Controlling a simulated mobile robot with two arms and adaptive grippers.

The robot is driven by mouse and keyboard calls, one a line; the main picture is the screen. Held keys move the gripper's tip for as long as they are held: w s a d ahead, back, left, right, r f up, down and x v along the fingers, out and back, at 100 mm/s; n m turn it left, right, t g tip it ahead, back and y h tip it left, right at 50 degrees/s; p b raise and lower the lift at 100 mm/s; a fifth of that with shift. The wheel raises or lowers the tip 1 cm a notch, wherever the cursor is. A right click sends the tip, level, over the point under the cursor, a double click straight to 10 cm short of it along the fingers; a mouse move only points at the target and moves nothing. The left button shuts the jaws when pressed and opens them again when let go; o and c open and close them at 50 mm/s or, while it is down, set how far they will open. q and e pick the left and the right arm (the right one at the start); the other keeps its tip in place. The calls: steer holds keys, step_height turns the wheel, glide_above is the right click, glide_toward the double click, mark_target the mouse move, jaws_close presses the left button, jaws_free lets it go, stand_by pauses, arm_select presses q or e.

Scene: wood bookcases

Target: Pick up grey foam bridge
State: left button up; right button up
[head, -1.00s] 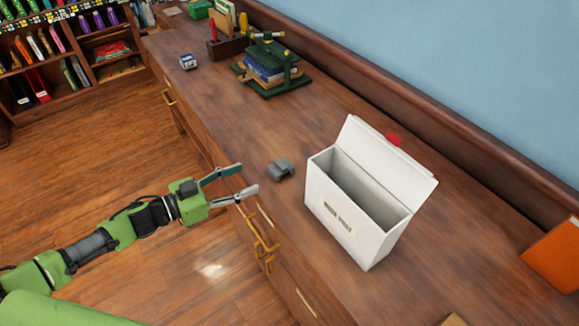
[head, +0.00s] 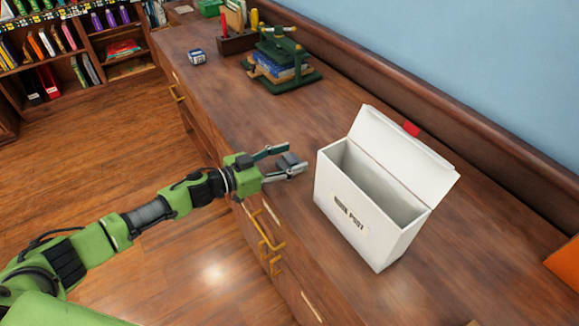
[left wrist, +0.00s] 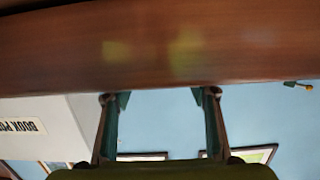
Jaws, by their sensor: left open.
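The grey foam bridge (head: 288,160) is a small dark grey block on the wooden desk top, left of the white box. My left gripper (head: 297,158) reaches in over the desk's front edge. Its two fingers are apart, and in the head view the foam bridge shows between their tips, partly covered by them. I cannot tell whether a finger touches it. In the left wrist view the open fingers (left wrist: 162,96) show with nothing visible between them, and I cannot make out the foam bridge there. My right gripper is not in view.
An open white box (head: 365,215) with a label stands close right of the gripper; its side also shows in the left wrist view (left wrist: 55,112). A green press with books (head: 280,68) and a small blue-white item (head: 197,57) stand farther back. Desk between is clear.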

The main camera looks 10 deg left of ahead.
arm_select(q)
steer(key=c, duration=0.9)
steer(key=shift+o, duration=0.2)
steer(key=shift+r, duration=0.1)
